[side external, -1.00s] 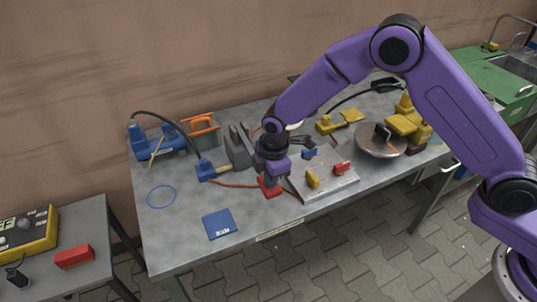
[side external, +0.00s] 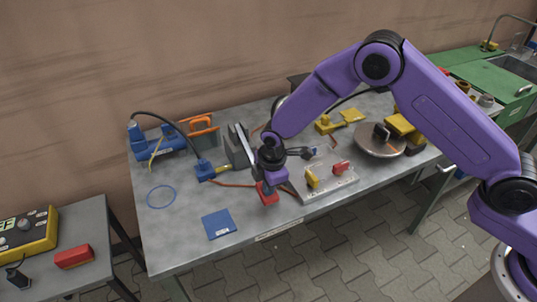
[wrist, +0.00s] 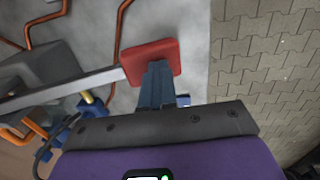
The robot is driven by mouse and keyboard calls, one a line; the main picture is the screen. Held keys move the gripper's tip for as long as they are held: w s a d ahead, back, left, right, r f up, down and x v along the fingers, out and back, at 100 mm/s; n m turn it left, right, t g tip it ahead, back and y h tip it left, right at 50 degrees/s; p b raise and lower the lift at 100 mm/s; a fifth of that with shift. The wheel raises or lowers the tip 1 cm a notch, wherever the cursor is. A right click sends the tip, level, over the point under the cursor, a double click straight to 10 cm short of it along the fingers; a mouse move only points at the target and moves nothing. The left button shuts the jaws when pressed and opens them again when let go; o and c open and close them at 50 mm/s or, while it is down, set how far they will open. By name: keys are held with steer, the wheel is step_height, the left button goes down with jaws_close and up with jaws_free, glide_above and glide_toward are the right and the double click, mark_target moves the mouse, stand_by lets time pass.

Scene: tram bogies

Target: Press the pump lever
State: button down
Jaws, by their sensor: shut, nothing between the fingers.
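The pump lever is a grey bar (side external: 244,148) with a red pad (side external: 265,190) at its near end, beside the dark grey upright pump block (side external: 236,157). In the wrist view the bar (wrist: 75,91) runs in from the left to the square red pad (wrist: 150,56). My gripper (side external: 269,199) is shut and empty, pointing down at the pad. In the wrist view its closed fingertips (wrist: 158,66) overlap the pad's lower edge. I cannot tell whether they touch it. The pump's base is partly hidden.
A plate (side external: 340,184) with yellow and red levers is close on the right. A blue card (side external: 219,224) lies front left. The front left bench is mostly clear.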

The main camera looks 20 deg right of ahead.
steer(key=shift+s+f, duration=0.3)
steer(key=shift+f, duration=0.15)
steer(key=s+r, duration=0.4)
steer(key=r, duration=1)
steer(key=shift+w, duration=0.1)
steer(key=shift+r, duration=0.15)
steer(key=s+d+r+m, duration=0.2)
steer(key=s+d+r, duration=0.2)
steer(key=s+d, duration=0.8)
steer(key=s+d+r+m+g, duration=0.1)
steer(key=s+d+r+m, duration=0.2)
steer(key=s+d, duration=0.9)
steer(key=s+r, duration=0.1)
steer(key=s, duration=0.4)
